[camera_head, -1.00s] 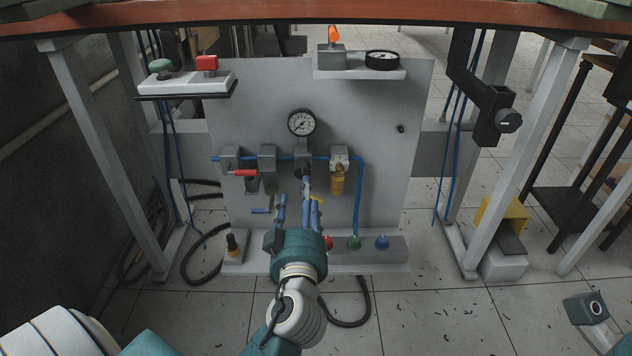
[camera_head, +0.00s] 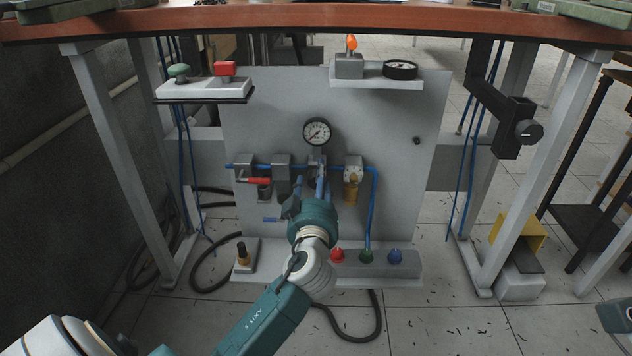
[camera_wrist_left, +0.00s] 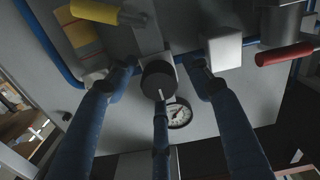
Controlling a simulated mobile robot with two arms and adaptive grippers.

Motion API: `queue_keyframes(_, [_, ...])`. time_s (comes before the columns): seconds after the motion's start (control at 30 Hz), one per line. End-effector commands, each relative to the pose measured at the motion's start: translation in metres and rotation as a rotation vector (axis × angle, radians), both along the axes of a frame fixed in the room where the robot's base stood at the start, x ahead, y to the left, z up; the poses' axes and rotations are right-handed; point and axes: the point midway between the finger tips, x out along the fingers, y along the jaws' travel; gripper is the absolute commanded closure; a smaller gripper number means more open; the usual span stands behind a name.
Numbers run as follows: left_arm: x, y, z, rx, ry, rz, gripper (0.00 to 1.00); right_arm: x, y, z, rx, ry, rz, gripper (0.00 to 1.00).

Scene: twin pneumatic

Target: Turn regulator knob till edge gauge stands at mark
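A round white-faced gauge (camera_head: 316,131) sits on the grey panel; it also shows in the left wrist view (camera_wrist_left: 179,113). Its needle and any mark are too small to read. I cannot tell which is the edge gauge. The dark round regulator knob (camera_wrist_left: 158,80) is below the panel gauge. My left gripper (camera_head: 312,188) reaches up to it. In the left wrist view its blue fingers stand apart around the knob, with visible gaps at both sides.
A red-handled valve (camera_head: 259,180) and a brass-coloured part (camera_head: 351,189) flank the knob along blue tubing. A button box (camera_head: 408,262) stands below right. The red tabletop (camera_head: 300,16) runs above. A crank (camera_head: 528,131) is at the right.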

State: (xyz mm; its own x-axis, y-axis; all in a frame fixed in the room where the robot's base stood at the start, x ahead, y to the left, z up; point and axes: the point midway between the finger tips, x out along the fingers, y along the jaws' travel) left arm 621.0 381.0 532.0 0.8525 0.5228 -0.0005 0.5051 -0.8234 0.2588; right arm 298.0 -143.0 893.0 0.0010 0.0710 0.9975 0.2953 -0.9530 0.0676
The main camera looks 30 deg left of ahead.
Motion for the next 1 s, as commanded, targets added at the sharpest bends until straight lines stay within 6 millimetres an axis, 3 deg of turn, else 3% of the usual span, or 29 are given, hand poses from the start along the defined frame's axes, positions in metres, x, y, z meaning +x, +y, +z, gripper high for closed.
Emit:
queue_keyframes(0.03, [0.0, 0.0, 0.0, 0.0, 0.0, 0.0, 0.57, 0.0, 0.0, 0.0, 0.0, 0.0, 0.0, 1.0])
queue_keyframes(0.23, [0.0, 0.0, 0.0, 0.0, 0.0, 0.0, 0.95, 0.0, 0.0, 0.0, 0.001, 0.0, 0.0, 1.0])
queue_keyframes(0.67, [-0.001, 0.0, 0.002, 0.055, 0.032, 0.001, 0.95, -0.001, -0.001, 0.002, 0.005, 0.005, 0.001, 1.0])
queue_keyframes(1.0, [0.0, 0.0, 0.004, 0.27, 0.164, 0.002, 0.95, 0.007, -0.003, -0.009, 0.007, 0.075, 0.002, 1.0])
